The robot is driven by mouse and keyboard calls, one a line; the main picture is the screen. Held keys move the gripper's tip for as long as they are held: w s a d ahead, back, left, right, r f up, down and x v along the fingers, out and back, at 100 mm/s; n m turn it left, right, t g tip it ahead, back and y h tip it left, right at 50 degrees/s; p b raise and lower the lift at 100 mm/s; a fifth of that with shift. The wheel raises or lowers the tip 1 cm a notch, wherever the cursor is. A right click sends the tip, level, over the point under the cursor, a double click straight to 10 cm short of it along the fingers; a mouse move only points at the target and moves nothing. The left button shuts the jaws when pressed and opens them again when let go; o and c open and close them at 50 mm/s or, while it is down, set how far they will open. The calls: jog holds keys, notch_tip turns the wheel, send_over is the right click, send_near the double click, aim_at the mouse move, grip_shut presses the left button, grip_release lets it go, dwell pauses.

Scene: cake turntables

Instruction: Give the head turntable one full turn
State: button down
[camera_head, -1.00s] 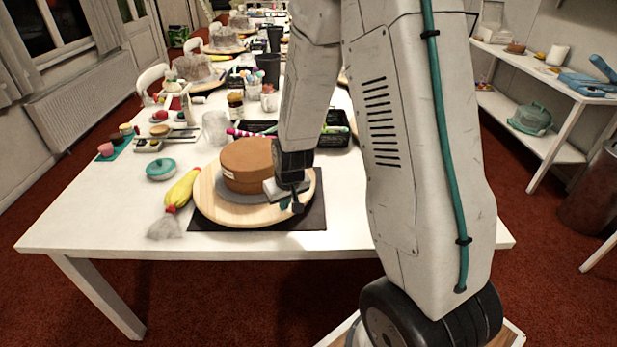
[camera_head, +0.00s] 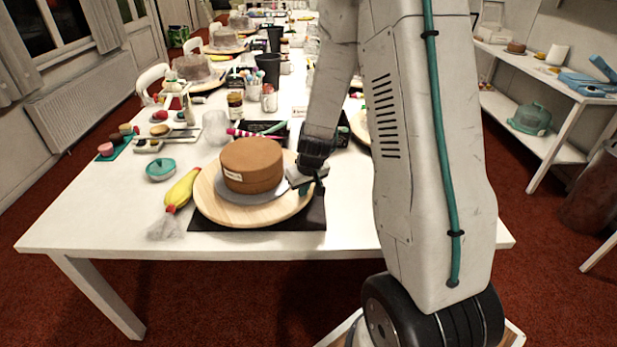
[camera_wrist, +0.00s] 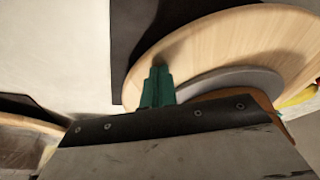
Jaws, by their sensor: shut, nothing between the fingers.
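The head turntable (camera_head: 240,214) is a round pale wooden disc at the near end of the table. A brown cake (camera_head: 252,160) with a small white label stands on a grey board (camera_head: 262,196) on it. My gripper (camera_head: 307,189) is shut and empty, at the right part of the disc beside the cake. In the wrist view, the green fingertips (camera_wrist: 157,88) are over the rim area of the wooden disc (camera_wrist: 200,45), next to the grey board (camera_wrist: 235,80). I cannot tell whether they touch the wood. My arm hides part of the table behind.
A dark mat (camera_head: 290,222) lies under the turntable. A black tray (camera_head: 268,130) is behind the cake. The table's front left is bare.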

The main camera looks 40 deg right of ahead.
jog(key=shift+d, duration=0.1)
jog(key=shift+r, duration=1.4)
jog(key=s+a, duration=0.1)
jog(key=a, duration=0.2)
jog(key=s+a, duration=0.1)
jog(key=a, duration=0.5)
jog(key=shift+s+a, duration=0.3)
jog(key=shift+s, duration=0.1)
jog(key=w+a, duration=0.1)
jog(key=a, duration=0.2)
jog(key=w+a, duration=0.2)
jog(key=a, duration=0.1)
jog(key=w+a, duration=0.2)
jog(key=a, duration=0.1)
jog(key=shift+d, duration=0.1)
